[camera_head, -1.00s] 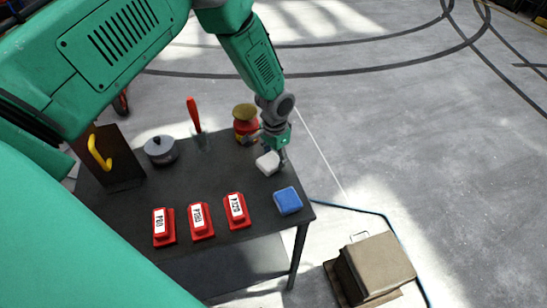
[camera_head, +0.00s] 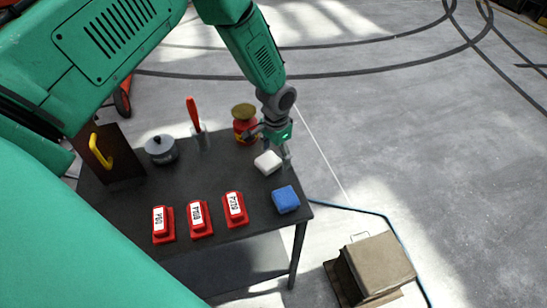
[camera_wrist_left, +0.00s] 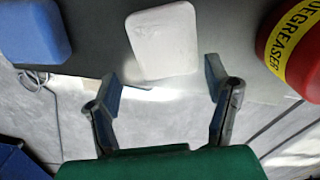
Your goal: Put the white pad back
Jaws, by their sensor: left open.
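The white pad (camera_head: 267,162) lies on the dark table (camera_head: 150,200) near its right edge. My left gripper (camera_head: 273,149) is just behind and above the pad, with its fingers spread. In the left wrist view the pad (camera_wrist_left: 163,42) lies beyond the two open fingertips (camera_wrist_left: 162,82), in line with the gap between them. Nothing is between the fingers, and they look clear of the pad. My right gripper is not in view.
A blue pad (camera_head: 286,199) lies nearer the table's front right corner. A red degreaser container (camera_head: 244,128) stands close to the left gripper. Three red labelled blocks (camera_head: 199,219), a grey pot (camera_head: 161,149) and a red-handled tool in a glass (camera_head: 195,120) are also there.

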